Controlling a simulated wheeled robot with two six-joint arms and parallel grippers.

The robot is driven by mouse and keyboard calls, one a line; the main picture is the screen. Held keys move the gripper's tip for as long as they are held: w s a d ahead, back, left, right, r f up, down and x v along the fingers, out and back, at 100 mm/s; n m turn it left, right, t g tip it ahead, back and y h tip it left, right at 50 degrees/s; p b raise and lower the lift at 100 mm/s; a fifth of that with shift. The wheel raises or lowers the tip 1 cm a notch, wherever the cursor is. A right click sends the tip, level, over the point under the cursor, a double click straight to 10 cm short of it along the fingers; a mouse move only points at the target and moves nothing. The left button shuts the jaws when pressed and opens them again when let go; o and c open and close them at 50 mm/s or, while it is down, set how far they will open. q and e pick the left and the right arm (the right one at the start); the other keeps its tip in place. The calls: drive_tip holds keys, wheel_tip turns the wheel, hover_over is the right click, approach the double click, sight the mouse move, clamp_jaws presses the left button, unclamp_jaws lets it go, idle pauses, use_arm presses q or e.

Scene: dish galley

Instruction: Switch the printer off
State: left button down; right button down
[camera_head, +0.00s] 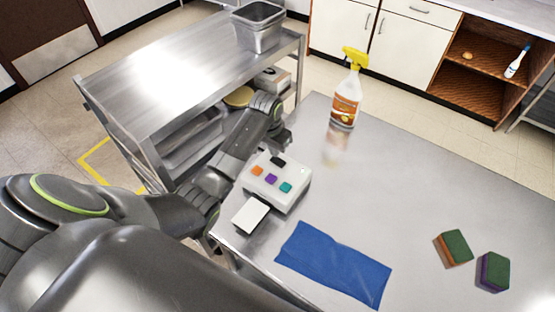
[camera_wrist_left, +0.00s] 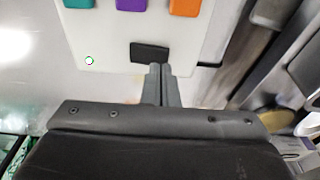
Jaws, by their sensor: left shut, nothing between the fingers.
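The printer (camera_head: 290,200) is a white box on the near left of the steel table, with orange, purple and teal buttons on top. A black switch (camera_head: 278,161) is at its far edge; it also shows in the left wrist view (camera_wrist_left: 150,52). A small round light (camera_wrist_left: 89,61) with a greenish rim is on the same face. A white slip (camera_head: 250,215) sticks out at the front. My left gripper (camera_wrist_left: 161,70) is shut and empty, its tips at the edge of the black switch. Whether they touch it I cannot tell. My right gripper is not in view.
A blue cloth (camera_head: 333,264) lies in front of the printer. A spray bottle (camera_head: 346,95) stands behind it, and two sponges (camera_head: 456,247) (camera_head: 493,271) lie to the right. A steel cart (camera_head: 160,85) with a metal pan (camera_head: 258,30) stands at the left. The table's middle is clear.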

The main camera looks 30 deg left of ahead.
sight(274, 159)
use_arm(q)
drive_tip(key=shift+f+b, duration=0.35)
drive_tip(key=shift+f, duration=0.55)
idle(0.3)
drive_tip(key=shift+r+p, duration=1)
drive_tip(key=shift+r, duration=2.55)
